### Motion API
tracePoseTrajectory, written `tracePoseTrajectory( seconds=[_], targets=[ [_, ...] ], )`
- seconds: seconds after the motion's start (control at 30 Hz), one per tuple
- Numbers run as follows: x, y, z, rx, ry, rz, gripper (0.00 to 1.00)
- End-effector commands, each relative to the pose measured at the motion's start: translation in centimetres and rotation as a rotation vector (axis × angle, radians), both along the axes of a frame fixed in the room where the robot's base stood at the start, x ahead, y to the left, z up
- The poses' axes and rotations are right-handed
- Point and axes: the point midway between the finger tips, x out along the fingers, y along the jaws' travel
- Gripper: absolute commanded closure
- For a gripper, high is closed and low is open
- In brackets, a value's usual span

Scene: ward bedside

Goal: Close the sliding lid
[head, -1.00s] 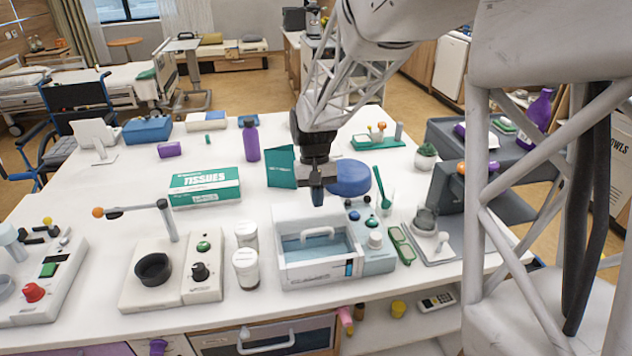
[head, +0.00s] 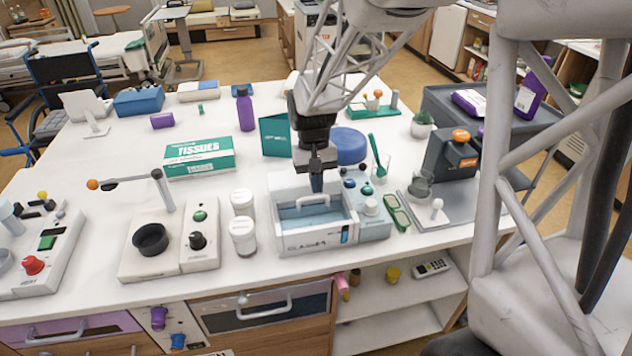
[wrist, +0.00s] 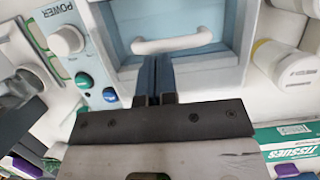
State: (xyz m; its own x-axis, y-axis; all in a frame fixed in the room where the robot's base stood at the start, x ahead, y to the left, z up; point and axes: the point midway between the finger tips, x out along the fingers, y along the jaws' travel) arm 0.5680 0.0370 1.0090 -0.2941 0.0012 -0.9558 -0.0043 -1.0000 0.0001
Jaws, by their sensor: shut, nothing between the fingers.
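The white box (head: 290,243) stands near the table's front edge. Its sliding lid, a pale blue panel, carries a white arched handle (head: 305,201). The handle also shows at the top of the wrist view (wrist: 172,43). I cannot tell how far the lid covers the box. My gripper (head: 316,188) points down over the rear part of the box, just behind the handle. Its dark blue fingers (wrist: 155,75) are together and empty. In the wrist view the fingertips appear close beside the handle; whether they touch it is unclear.
A control panel with a white knob (head: 371,207) adjoins the box's right side. White jars (head: 243,236) stand to its left. Behind are a green folder (head: 275,135), a blue round object (head: 348,144) and a tissue box (head: 199,158). Green glasses (head: 397,212) lie to the right.

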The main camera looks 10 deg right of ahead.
Motion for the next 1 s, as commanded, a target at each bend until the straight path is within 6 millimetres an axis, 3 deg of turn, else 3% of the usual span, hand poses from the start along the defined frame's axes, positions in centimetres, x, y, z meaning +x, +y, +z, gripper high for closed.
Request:
tracePoseTrajectory(
  seconds=[0.5, 1.0],
  targets=[
    [-4.3, 0.0, 0.0, 0.000, 0.001, 0.000, 1.00],
    [-4.4, 0.0, -0.1, 0.000, 0.002, 0.000, 1.00]
  ],
)
